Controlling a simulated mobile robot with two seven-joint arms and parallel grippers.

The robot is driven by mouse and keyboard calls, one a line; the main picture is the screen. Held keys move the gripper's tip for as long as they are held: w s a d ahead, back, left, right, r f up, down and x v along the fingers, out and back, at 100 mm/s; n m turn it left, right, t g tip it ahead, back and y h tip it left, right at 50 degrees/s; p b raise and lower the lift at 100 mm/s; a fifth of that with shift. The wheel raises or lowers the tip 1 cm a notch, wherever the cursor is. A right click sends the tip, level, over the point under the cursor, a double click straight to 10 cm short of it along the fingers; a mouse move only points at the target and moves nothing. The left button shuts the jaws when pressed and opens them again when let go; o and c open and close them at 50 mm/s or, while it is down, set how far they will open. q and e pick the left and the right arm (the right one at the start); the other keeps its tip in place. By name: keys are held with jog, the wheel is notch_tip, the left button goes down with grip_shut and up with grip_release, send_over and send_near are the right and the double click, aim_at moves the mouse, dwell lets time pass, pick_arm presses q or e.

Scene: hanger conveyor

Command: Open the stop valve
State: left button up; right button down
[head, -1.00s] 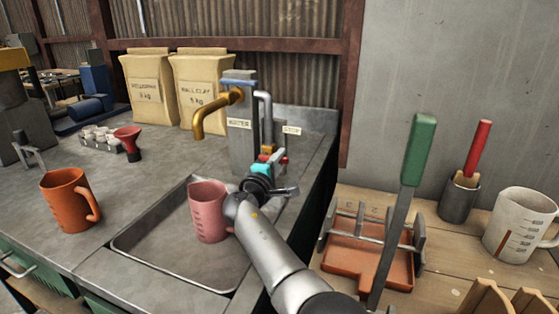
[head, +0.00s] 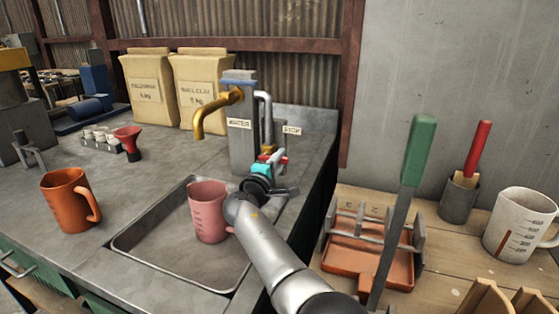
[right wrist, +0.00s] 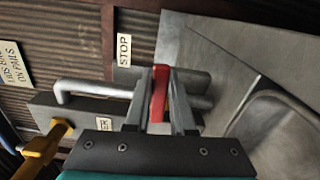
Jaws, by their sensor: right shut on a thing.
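The stop valve has a red lever (right wrist: 160,92), seen in the right wrist view between my right gripper's fingers, below the STOP label (right wrist: 124,50). In the head view the STOP label (head: 292,131) is on the right of the tap post (head: 242,150). My right gripper (right wrist: 160,115) is shut on the red lever. In the head view my right gripper (head: 272,158) is at the valve, and its wrist hides most of the lever. A grey pipe (head: 265,100) runs down beside the post. My left gripper is not in view.
A pink jug (head: 207,212) stands in the sink (head: 165,258) under the brass spout (head: 205,115). An orange jug (head: 66,198) stands on the counter at left. A green-handled lever (head: 419,150) rises right of my right arm.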

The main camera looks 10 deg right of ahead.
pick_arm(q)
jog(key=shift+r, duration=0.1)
pick_arm(e)
jog(key=shift+r, duration=0.1)
jog(key=shift+r+n+p, duration=0.3)
jog(key=shift+n+p, duration=0.25)
jog(key=shift+n, duration=0.15)
jog(key=n+p, duration=0.1)
jog(key=r+n, duration=0.1)
jog(key=shift+w+a+r+n+p, duration=0.1)
jog(key=shift+w+n+p, duration=0.05)
jog(key=shift+n+p, duration=0.25)
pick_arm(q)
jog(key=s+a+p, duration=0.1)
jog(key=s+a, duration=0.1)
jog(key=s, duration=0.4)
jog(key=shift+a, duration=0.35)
pick_arm(e)
jog(key=shift+w+a+r+n, duration=0.1)
jog(key=shift+a+r+n, duration=0.1)
jog(key=shift+n, duration=0.5)
jog(key=shift+w+a+r+n, duration=0.1)
jog(key=shift+r+n, duration=0.1)
jog(key=shift+n, duration=0.5)
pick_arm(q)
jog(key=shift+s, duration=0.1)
pick_arm(e)
jog(key=c, duration=0.8)
grip_release()
jog(key=shift+o, duration=0.2)
